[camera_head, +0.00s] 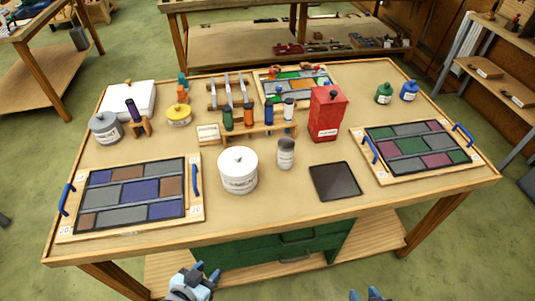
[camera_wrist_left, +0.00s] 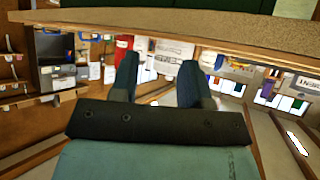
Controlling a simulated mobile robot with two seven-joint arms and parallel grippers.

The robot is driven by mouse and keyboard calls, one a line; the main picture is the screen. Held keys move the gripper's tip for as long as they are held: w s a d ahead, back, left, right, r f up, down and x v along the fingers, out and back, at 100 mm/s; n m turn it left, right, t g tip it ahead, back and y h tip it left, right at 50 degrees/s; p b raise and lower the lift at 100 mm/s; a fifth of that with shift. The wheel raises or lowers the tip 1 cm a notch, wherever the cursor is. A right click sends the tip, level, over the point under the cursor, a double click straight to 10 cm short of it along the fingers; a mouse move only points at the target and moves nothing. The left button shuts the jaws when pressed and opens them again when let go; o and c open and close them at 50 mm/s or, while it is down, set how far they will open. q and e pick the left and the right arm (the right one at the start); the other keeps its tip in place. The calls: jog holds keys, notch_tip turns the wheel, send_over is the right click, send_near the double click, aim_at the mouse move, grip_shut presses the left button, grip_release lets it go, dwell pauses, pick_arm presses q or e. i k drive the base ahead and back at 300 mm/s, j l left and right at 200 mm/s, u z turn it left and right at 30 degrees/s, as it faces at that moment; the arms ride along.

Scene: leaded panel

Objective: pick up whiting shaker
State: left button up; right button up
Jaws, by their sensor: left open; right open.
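A small grey cylinder with a pale label (camera_head: 286,153), which looks like the whiting shaker, stands upright near the middle of the table. A larger white lidded jar (camera_head: 238,171) stands just left of it; its label is too small to read. My left gripper (camera_head: 205,270) is open and empty, low in front of the table's front edge, well away from the shaker. In the left wrist view its two fingers (camera_wrist_left: 157,82) are apart with nothing between them. My right gripper (camera_head: 368,294) is at the bottom edge, partly cut off, open and also clear of the table.
A dark square plate (camera_head: 335,181) lies right of the shaker. A wooden rack (camera_head: 247,134) with bottles and a red box (camera_head: 327,114) stand behind it. Leaded panels on boards lie left (camera_head: 132,194) and right (camera_head: 416,145). The table front (camera_head: 290,222) is bare.

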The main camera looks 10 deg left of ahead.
aim_at(286, 145)
jog(key=i+l+u, duration=0.15)
jog(key=i, duration=0.35)
jog(key=k, duration=0.35)
jog(key=i+u, duration=0.1)
jog(key=u, duration=0.7)
jog(key=i+l+u, duration=0.1)
jog(key=u, duration=0.25)
jog(key=i, duration=0.1)
jog(key=k+z, duration=0.25)
jog(key=k, duration=0.2)
jog(key=i+l, duration=0.3)
jog(key=l, duration=0.2)
